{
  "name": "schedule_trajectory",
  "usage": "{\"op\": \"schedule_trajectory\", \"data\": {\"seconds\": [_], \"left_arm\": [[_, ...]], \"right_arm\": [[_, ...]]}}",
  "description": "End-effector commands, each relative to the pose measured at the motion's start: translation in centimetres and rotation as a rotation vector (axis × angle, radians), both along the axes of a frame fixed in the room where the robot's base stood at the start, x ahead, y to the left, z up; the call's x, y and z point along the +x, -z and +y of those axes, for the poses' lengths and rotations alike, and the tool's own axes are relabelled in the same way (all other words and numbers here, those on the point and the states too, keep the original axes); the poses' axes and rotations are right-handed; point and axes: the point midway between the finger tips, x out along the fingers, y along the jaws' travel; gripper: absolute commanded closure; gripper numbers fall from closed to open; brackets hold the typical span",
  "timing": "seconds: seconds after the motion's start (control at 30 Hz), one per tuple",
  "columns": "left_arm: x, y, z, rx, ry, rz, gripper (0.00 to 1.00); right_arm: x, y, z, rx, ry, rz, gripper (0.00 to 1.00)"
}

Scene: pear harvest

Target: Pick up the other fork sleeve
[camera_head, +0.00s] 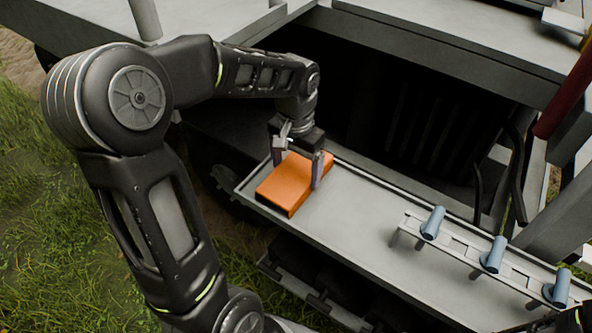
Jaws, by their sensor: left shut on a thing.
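An orange fork sleeve (291,186) lies at the left end of a grey metal tray shelf (352,228). It is a box-like piece with a dark opening at its near end. My left gripper (299,173) reaches down over it from behind, with one finger on each side, and is shut on it. I cannot tell whether the sleeve is clear of the shelf. No second sleeve shows. My right gripper is not in view.
A rail with blue-grey cylindrical pegs (433,222) stands on the shelf's right part. The middle of the shelf is bare. A dark recess with grey frame beams (440,50) lies behind, a red bar (567,98) at right, grass (50,230) at left.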

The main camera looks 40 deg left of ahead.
Motion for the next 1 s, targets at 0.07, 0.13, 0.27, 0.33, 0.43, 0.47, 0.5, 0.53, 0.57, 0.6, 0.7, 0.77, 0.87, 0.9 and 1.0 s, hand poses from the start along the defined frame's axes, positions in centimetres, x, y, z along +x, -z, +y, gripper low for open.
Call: {"op": "schedule_trajectory", "data": {"seconds": [0.07, 0.13, 0.27, 0.33, 0.43, 0.47, 0.5, 0.53, 0.57, 0.6, 0.7, 0.77, 0.87, 0.9, 1.0], "left_arm": [[0.0, -0.3, 0.0, 0.0, 0.0, -0.002, 0.66], [0.1, -0.7, 0.0, 0.001, 0.0, -0.003, 0.66], [0.1, -2.5, 0.0, 0.0, 0.0, -0.006, 0.66], [0.2, -3.8, 0.0, 0.0, 0.001, -0.006, 0.66], [0.1, -5.9, 0.0, 0.001, 0.001, -0.007, 0.66], [0.1, -6.5, 0.0, 0.001, 0.001, -0.006, 0.66], [0.1, -7.2, 0.0, 0.001, 0.001, -0.005, 0.66], [0.1, -7.7, 0.0, 0.001, 0.001, -0.005, 0.66], [0.1, -8.2, 0.0, 0.001, 0.0, -0.005, 0.66], [0.1, -8.8, 0.0, 0.0, 0.0, -0.005, 0.66], [0.1, -9.7, 0.0, 0.0, 0.0, -0.003, 0.66], [0.1, -10.0, 0.0, 0.0, 0.0, -0.002, 0.66], [0.0, -10.1, 0.0, 0.0, 0.0, 0.0, 0.66], [0.0, -10.1, 0.0, 0.0, 0.0, 0.0, 0.66], [0.0, -10.0, 0.0, 0.0, 0.0, -0.001, 0.66]], "right_arm": [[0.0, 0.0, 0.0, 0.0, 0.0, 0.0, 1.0], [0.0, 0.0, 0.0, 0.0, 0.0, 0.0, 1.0], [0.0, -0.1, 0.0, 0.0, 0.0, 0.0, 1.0], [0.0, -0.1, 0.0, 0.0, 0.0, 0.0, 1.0], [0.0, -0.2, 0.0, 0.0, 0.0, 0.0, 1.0], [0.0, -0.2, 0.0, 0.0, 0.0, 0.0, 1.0], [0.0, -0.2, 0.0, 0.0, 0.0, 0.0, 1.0], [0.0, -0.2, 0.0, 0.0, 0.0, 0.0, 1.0], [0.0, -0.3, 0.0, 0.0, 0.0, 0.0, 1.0], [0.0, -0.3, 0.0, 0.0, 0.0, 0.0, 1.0], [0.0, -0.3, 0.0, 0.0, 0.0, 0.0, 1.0], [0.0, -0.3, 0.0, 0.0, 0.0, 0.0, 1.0], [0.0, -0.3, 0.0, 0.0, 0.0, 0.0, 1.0], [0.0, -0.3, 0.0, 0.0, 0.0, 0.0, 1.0], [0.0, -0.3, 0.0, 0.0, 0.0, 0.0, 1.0]]}}
